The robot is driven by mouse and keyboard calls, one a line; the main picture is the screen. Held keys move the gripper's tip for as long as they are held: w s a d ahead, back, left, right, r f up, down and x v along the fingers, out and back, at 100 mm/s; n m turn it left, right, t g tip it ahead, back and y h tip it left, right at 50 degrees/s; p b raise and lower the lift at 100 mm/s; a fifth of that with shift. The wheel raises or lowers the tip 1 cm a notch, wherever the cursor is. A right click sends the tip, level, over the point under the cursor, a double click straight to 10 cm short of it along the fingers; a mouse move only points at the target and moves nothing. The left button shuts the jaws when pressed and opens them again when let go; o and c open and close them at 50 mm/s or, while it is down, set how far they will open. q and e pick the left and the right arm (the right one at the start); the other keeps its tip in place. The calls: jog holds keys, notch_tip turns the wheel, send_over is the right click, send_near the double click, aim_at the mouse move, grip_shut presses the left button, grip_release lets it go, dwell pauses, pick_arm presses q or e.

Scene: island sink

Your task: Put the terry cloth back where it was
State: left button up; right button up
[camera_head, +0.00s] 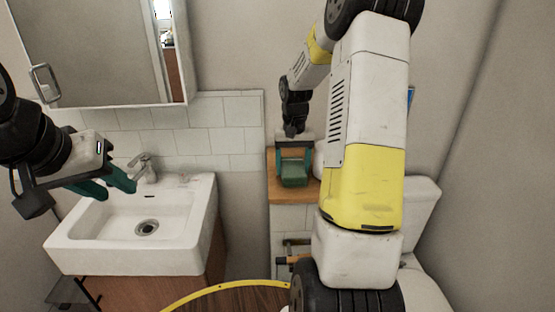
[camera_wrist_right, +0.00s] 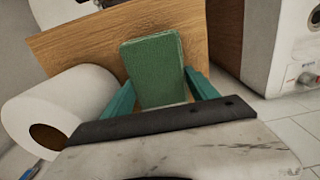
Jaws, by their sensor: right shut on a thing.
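The green folded terry cloth (camera_head: 293,174) is at the wooden shelf beside the toilet, and it shows in the middle of the right wrist view (camera_wrist_right: 155,68). My right gripper (camera_head: 293,164) is shut on it, with one teal finger on each side of the cloth. The wooden shelf (camera_head: 281,195) is directly under or behind the cloth; I cannot tell whether they touch.
The toilet (camera_head: 424,200) is behind my right arm.

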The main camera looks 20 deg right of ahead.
aim_at(293, 166)
jog(key=o, duration=0.9)
notch_tip(293, 166, up, 12)
jog(key=s+a+r+n+t, duration=0.2)
jog(key=s+a+r+t, duration=0.1)
jog(key=s+a+r, duration=0.5)
jog(key=shift+s+a+f+n+t+y, duration=0.3)
jog(key=shift+s+a+t, duration=0.4)
jog(key=shift+s, duration=1.8)
jog(key=shift+s+a+f+n+t+y, duration=0.25)
jog(key=shift+s+a, duration=0.65)
jog(key=shift+s, duration=1.65)
jog(key=shift+s+a+f+n+t+y, duration=0.2)
jog(key=shift+s+a+t+y, duration=0.5)
jog(key=shift+s, duration=1.8)
jog(key=shift+a, duration=0.1)
